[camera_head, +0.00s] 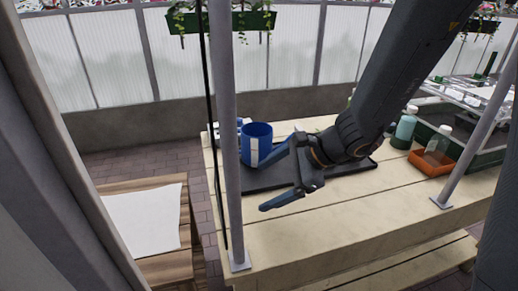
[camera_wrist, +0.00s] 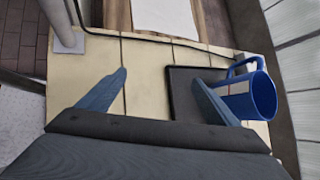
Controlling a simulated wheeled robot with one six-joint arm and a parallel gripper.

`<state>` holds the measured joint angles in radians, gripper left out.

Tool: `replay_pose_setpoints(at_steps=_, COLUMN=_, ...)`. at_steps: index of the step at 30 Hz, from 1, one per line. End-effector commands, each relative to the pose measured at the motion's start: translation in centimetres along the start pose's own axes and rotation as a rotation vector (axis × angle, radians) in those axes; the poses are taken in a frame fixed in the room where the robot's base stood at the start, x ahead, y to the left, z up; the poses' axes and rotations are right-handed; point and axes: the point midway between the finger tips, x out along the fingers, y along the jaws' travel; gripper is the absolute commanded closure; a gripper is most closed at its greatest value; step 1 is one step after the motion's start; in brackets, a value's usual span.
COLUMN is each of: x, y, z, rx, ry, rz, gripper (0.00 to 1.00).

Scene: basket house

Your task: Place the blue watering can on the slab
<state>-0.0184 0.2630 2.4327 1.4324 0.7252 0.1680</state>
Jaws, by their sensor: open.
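The blue watering can (camera_head: 257,136), cup-shaped with a pale label and a side handle, stands upright at the far left part of the dark flat tray on the pale wooden table. In the wrist view the can (camera_wrist: 258,97) is at the right, beyond my right finger, with its handle at the upper left. My gripper (camera_head: 277,178) is open and empty over the tray, its fingers apart; one finger overlaps the can's lower edge in the head view. A white flat slab (camera_head: 143,218) lies on a low wooden stand at the left; it also shows in the wrist view (camera_wrist: 164,14).
The dark tray (camera_head: 345,169) lies under my gripper. A grey post (camera_head: 228,130) and a dark cable stand near the table's left end. Bottles (camera_head: 405,127) and an orange tray (camera_head: 430,163) are at the right. The table front is clear.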

Motion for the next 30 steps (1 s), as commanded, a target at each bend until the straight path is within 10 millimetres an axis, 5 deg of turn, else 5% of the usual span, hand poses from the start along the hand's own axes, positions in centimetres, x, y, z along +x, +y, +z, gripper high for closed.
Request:
replay_pose_setpoints(at_steps=9, x=1.7, y=-9.8, z=-0.5, rx=0.499, ry=-0.165, rz=-0.329, gripper=0.15)
replay_pose_setpoints(at_steps=15, x=1.2, y=-13.9, z=-2.0, rx=0.693, ry=-0.236, rz=-0.481, gripper=0.15)
replay_pose_setpoints(at_steps=23, x=0.9, y=-16.0, z=-3.1, rx=0.790, ry=-0.272, rz=-0.563, gripper=0.15)
replay_pose_setpoints(at_steps=30, x=2.8, y=-17.4, z=-3.1, rx=0.794, ry=-0.274, rz=-0.566, gripper=0.15)
